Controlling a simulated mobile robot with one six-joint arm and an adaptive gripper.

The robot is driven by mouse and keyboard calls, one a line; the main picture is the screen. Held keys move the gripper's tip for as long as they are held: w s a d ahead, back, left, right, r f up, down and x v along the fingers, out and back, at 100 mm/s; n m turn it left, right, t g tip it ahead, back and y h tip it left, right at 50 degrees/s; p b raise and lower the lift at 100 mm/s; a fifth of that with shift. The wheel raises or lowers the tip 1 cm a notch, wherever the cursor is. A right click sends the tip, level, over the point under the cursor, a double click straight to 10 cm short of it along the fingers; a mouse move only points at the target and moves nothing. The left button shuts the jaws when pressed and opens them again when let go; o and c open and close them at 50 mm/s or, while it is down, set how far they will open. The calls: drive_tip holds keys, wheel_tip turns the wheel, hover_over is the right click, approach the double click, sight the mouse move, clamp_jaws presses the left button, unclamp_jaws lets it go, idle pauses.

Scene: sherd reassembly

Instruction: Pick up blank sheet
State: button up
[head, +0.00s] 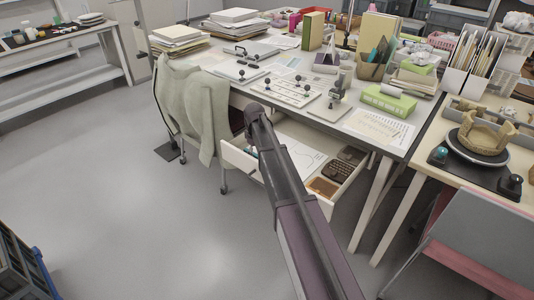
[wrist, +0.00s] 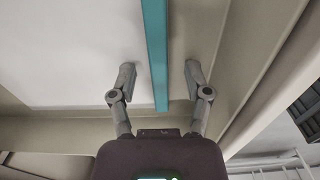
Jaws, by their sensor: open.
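In the wrist view a plain white sheet (wrist: 60,55) lies flat on the left and shows no marks. A teal strip (wrist: 158,55) runs along its right side, between the fingers of my gripper (wrist: 160,76). My gripper is open, with one finger over the sheet and the other right of the strip. I cannot tell whether the fingers touch anything. In the head view my arm reaches to the left part of an open drawer (head: 236,159) and hides the gripper. A white paper (head: 308,160) with faint lines shows in the drawer right of my arm.
The drawer also holds a dark compartmented tray (head: 338,172) and a brown piece (head: 323,187). A coat-draped chair (head: 205,110) stands close on the left. The desktop (head: 425,118) above is crowded. A turntable with a pot (head: 485,138) is at right.

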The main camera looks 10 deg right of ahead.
drive_tip(key=shift+f, duration=0.15)
idle(0.5)
clamp_jaws()
